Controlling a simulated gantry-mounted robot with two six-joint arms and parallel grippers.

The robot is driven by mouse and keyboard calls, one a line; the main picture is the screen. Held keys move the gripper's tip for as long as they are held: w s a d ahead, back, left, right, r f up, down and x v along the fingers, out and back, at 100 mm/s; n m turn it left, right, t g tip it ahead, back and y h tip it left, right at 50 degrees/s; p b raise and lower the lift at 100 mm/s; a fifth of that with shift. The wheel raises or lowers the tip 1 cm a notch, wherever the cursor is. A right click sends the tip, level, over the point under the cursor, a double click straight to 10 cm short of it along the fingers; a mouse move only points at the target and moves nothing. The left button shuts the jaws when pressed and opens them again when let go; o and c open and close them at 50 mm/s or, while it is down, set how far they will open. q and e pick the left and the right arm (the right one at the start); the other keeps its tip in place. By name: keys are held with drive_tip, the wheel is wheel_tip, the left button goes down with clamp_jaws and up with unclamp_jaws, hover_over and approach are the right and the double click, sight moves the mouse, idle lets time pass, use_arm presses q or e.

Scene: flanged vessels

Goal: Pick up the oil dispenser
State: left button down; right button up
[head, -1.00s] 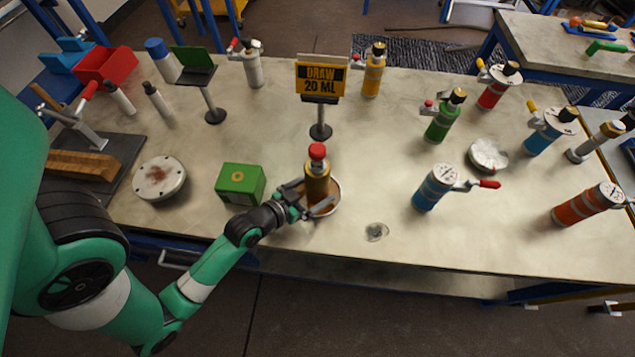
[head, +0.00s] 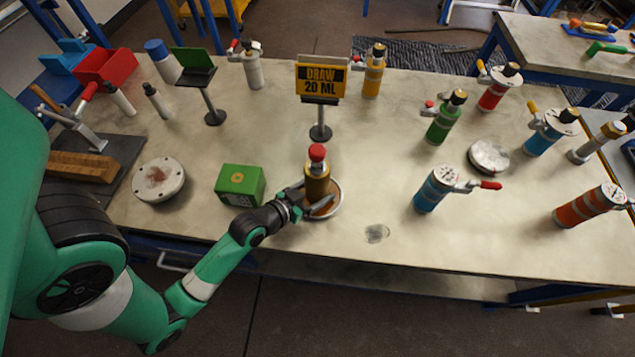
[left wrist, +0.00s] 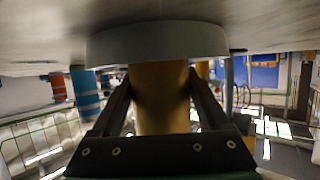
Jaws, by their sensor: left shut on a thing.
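The oil dispenser (head: 317,178) is an amber-brown bottle with a red cap. It stands upright on a round dish (head: 336,205) near the front middle of the table. My left gripper (head: 308,202) reaches it low from the front left. In the left wrist view, which is upside down, its two fingers lie on either side of the amber body (left wrist: 160,95), and the gripper (left wrist: 160,105) is shut on it. The pale dish rim (left wrist: 157,40) is close to the fingers. The dispenser's red cap is out of the wrist view. My right gripper is not in view.
A green box (head: 240,185) stands just left of the dispenser. The "DRAW 20 ML" sign (head: 320,82) stands behind it. A blue vessel (head: 434,188) with a red handle is to the right. The table between the dispenser and that vessel is mostly clear.

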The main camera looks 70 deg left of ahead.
use_arm(q)
drive_tip(key=shift+r, duration=0.1)
drive_tip(key=r+p, duration=0.2)
drive_tip(key=r, duration=0.1)
drive_tip(key=r+p, duration=0.1)
drive_tip(key=shift+s+d+r, duration=0.2)
drive_tip(key=shift+d, duration=0.05)
drive_tip(key=d+r+p, duration=0.1)
drive_tip(key=s+r+p, duration=0.1)
drive_tip(key=r, duration=0.1)
drive_tip(key=s+d+r+p, duration=0.1)
drive_tip(key=shift+s+d+r, duration=0.25)
drive_tip(key=shift+d+r, duration=0.05)
drive_tip(key=shift+d, duration=0.05)
drive_tip(key=p, duration=0.2)
approach(314, 184)
drive_tip(key=d, duration=0.3)
drive_tip(key=shift+w+d+r, duration=0.1)
drive_tip(key=shift+w+r, duration=0.05)
drive_tip(key=shift+r, duration=0.15)
